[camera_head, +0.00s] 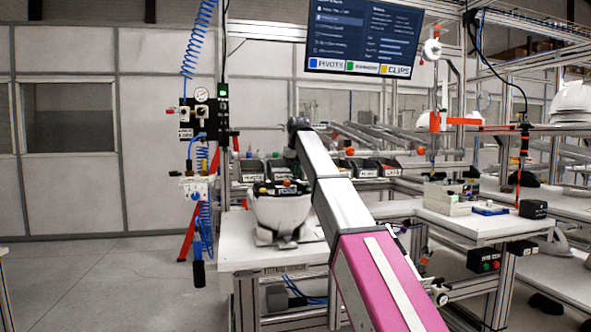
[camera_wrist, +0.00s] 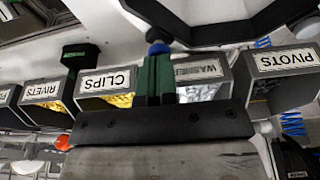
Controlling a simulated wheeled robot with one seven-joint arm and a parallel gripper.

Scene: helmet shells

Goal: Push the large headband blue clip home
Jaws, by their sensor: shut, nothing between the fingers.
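My gripper (camera_wrist: 156,66) shows in the wrist view with its green fingers closed together and empty. A small blue clip (camera_wrist: 158,47) sits right at the fingertips, by the lower edge of a dark band (camera_wrist: 215,35), which looks like the headband. I cannot tell whether the fingertips touch the clip or how deep it sits. In the head view a white upturned helmet shell (camera_head: 281,210) rests on a stand on the bench, with small coloured pieces along its top. My gripper cannot be made out there behind my arm.
Labelled bins stand behind the shell, among them the clips bin (camera_wrist: 104,85), rivets bin (camera_wrist: 45,93) and pivots bin (camera_wrist: 284,65). The white bench (camera_head: 262,257) has bare surface at its front left. A blue coiled hose (camera_head: 196,45) hangs to the left.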

